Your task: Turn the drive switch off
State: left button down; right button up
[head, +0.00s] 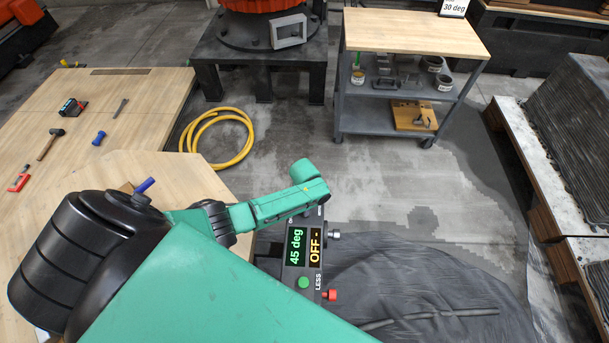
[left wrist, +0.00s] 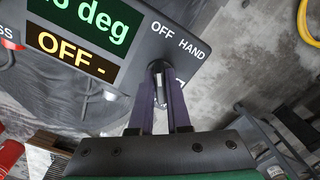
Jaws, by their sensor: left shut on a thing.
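The drive switch (left wrist: 158,73) is a dark knob with a light metal part, at the edge of the control box below the printed words OFF and HAND. My left gripper (left wrist: 160,98) is shut on it, one dark finger on each side. The fingers hide part of the knob, so I cannot tell which mark it points to. The control box (head: 288,275) also shows in the head view, its displays reading "45 deg" in green and "OFF -" in orange. My left arm covers the gripper and switch there. My right gripper is in neither view.
The box carries a green button (head: 303,283), a red button (head: 330,296) and a silver knob (head: 334,236). A wooden table (head: 110,110) with tools stands left, a yellow hose (head: 240,155) lies on the floor, and a cart (head: 415,35) stands behind.

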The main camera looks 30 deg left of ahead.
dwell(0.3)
pick_arm(q)
jog(key=c, duration=0.9)
grip_release()
jog(key=shift+r, duration=0.1)
jog(key=shift+r, duration=0.35)
notch_tip(320, 180, up, 14)
jog(key=shift+f+p, duration=0.1)
jog(key=shift+p, duration=0.6)
jog(key=shift+f, duration=0.1)
